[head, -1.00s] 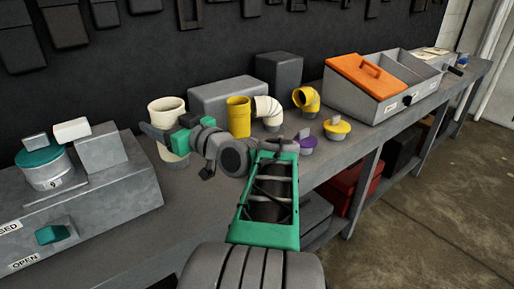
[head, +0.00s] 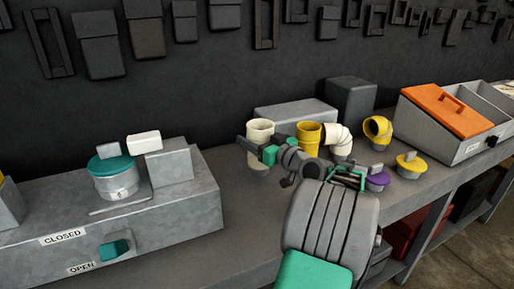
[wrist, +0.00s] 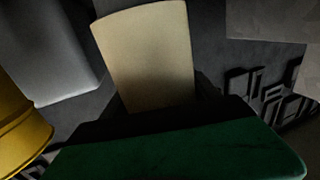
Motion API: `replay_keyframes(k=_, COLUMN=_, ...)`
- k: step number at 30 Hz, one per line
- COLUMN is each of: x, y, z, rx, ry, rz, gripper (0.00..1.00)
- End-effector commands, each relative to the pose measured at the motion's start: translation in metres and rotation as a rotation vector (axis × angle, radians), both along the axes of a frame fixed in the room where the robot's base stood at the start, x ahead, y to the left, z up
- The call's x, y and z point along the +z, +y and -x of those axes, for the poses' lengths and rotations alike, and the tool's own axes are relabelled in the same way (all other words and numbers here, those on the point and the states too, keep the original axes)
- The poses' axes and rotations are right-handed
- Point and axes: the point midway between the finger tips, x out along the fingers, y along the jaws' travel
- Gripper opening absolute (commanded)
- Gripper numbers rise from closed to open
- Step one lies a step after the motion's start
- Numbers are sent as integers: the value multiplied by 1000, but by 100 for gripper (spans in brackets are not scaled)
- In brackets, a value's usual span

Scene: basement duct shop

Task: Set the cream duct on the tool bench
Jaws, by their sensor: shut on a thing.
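The cream duct (head: 260,129) is a short, upright, open-topped pipe at the back of the grey tool bench (head: 232,217), left of a yellow straight duct. My gripper (head: 257,150) is shut on the cream duct, its dark fingers around the duct's middle. Part of the duct is hidden by the fingers and the green palm. In the wrist view the cream duct (wrist: 147,55) rises straight ahead behind the green gripper body. I cannot tell whether its foot touches the bench.
A yellow straight duct (head: 308,138), a cream elbow (head: 337,140) and a yellow elbow (head: 377,130) stand close to the right. Purple-lidded (head: 377,180) and yellow-lidded (head: 411,165) pieces lie in front. Grey blocks (head: 296,115) stand behind. A grey box with a CLOSED/OPEN label (head: 150,211) is left; bench between is bare.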

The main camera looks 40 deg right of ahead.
Motion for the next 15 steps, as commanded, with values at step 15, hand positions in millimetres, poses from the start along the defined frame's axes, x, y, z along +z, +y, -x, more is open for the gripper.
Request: replay_keyframes(k=15, x=-39, y=-6, z=-3, rx=3, ry=-2, rz=2, gripper=19)
